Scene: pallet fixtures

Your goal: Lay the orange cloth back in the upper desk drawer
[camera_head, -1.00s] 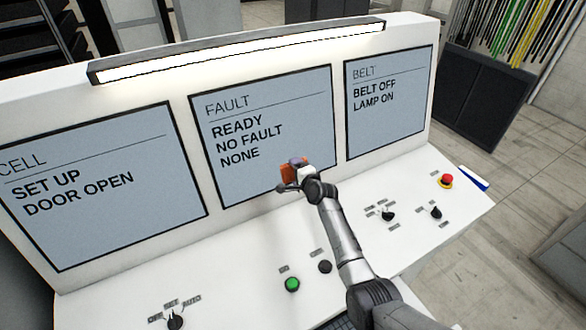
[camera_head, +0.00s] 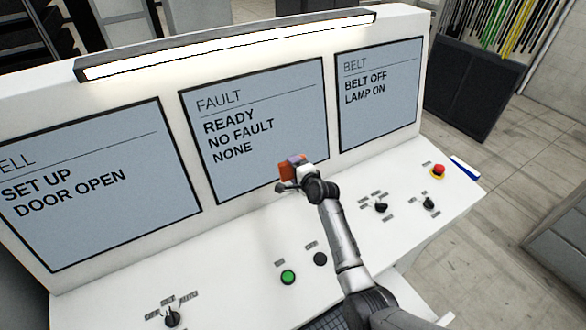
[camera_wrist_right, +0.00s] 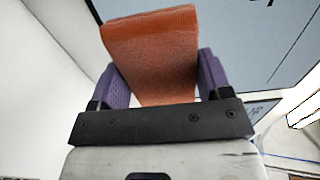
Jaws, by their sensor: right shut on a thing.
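The orange cloth (camera_wrist_right: 152,55) is a folded, textured block in the right wrist view. My right gripper (camera_wrist_right: 155,80) is shut on it, with a purple finger on each side. In the head view the orange cloth (camera_head: 286,172) shows small at the end of my right arm, partly covered by my right gripper (camera_head: 295,170). They are in front of the middle screen, above the white console. The upper desk drawer cannot be made out in these views. My left gripper is not in view.
The white console (camera_head: 240,245) carries a green button (camera_head: 288,277), a black button (camera_head: 320,259), several black knobs and a red emergency button (camera_head: 438,170). Three screens and a lamp bar (camera_head: 230,47) stand behind. A dark cabinet (camera_head: 470,85) is at the right.

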